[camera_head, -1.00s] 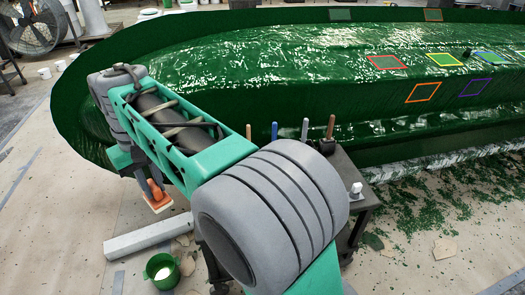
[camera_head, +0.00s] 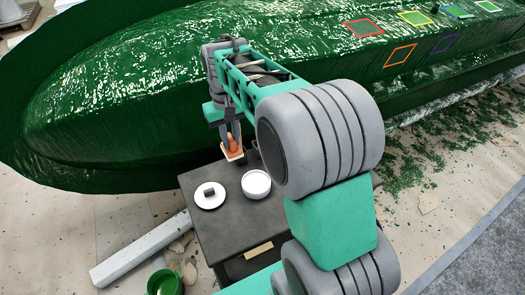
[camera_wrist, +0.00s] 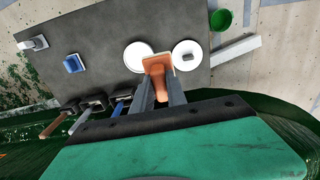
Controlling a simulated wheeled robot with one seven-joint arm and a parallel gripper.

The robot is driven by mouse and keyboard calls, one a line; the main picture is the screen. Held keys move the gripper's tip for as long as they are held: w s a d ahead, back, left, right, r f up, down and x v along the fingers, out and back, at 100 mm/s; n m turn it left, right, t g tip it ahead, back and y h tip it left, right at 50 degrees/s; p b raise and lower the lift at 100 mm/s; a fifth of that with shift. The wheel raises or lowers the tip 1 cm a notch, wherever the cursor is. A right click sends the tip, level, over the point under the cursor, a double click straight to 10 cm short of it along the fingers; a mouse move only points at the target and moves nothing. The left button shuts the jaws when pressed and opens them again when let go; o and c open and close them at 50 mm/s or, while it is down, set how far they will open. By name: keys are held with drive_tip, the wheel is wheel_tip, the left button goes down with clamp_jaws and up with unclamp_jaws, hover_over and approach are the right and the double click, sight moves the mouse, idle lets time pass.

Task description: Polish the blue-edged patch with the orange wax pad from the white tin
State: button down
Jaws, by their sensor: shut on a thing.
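My gripper (camera_head: 233,143) is shut on the orange wax pad (camera_head: 233,149), which has a pale underside. The pad (camera_wrist: 158,76) is also between the fingers in the wrist view. In the head view the gripper is over the cart's far edge, up-left of the open white tin (camera_head: 256,185). The tin (camera_wrist: 137,56) is partly behind the pad in the wrist view; its contents look white. A patch with what looks like a blue edge (camera_head: 457,12) is on the green hull at the top right, far from the gripper.
A white lid with a dark knob (camera_head: 209,196) lies beside the tin on the dark cart (camera_head: 220,235). Red (camera_head: 363,27), yellow (camera_head: 415,18), orange (camera_head: 398,55) and purple (camera_head: 443,43) patches mark the hull. A blue block (camera_wrist: 74,63) and handled tools stand on the cart.

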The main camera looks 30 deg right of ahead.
drive_tip(key=w+d+f+p, duration=0.2)
drive_tip(key=d+f+p, duration=0.3)
drive_tip(key=f, duration=0.3)
drive_tip(key=b, duration=0.2)
hover_over(256, 184)
drive_tip(key=shift+f, duration=7.05)
drive_tip(key=shift+f+b, duration=0.6)
drive_tip(key=shift+b, duration=0.1)
wheel_tip(256, 184, up, 7)
drive_tip(key=p, duration=0.4)
